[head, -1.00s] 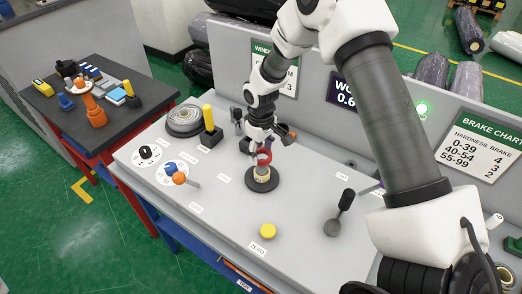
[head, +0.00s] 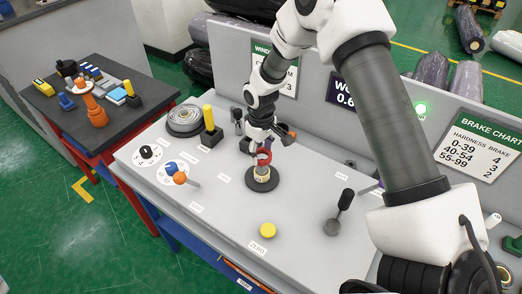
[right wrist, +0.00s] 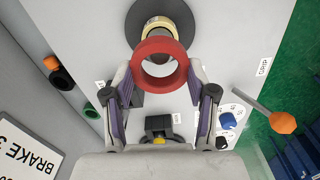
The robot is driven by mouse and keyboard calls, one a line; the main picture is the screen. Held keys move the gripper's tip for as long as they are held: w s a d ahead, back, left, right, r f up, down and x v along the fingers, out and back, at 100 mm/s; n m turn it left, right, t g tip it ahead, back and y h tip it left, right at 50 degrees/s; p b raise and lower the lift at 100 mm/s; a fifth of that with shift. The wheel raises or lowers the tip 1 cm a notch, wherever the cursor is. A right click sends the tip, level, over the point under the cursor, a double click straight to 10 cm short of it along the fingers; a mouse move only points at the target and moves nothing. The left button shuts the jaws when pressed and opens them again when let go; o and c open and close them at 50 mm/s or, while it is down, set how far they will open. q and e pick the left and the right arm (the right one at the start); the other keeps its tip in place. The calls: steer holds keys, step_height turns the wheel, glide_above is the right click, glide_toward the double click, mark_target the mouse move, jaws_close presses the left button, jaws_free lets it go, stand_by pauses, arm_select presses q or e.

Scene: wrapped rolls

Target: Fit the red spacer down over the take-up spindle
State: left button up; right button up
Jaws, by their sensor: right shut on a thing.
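The red spacer (head: 264,157) is a thick ring held in my right gripper (right wrist: 160,82). In the right wrist view the spacer (right wrist: 160,45) sits between the two fingertips, and its open hole shows grey console beyond. The take-up spindle (head: 261,175) stands on a round dark base, with a pale band around its post. In the right wrist view the spindle (right wrist: 162,23) appears just above the spacer, which overlaps its near end. In the head view the spacer is tilted at the spindle's top; I cannot tell if they touch. My left gripper is out of view.
On the console, a yellow-handled lever (head: 208,118) and a round grey disc (head: 185,118) stand left of the spindle. A yellow button (head: 267,230) and a black-knobbed lever (head: 340,212) stand nearer the front. A dark side table (head: 95,130) holds small tools.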

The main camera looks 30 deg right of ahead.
mark_target(261, 163)
stand_by(0.3)
steer(key=shift+f+b, duration=1.45)
steer(key=shift+f, duration=1.4)
steer(key=o, duration=1)
steer(key=shift+r, duration=0.15)
step_height(261, 163, up, 12)
steer(key=shift+f, duration=0.1)
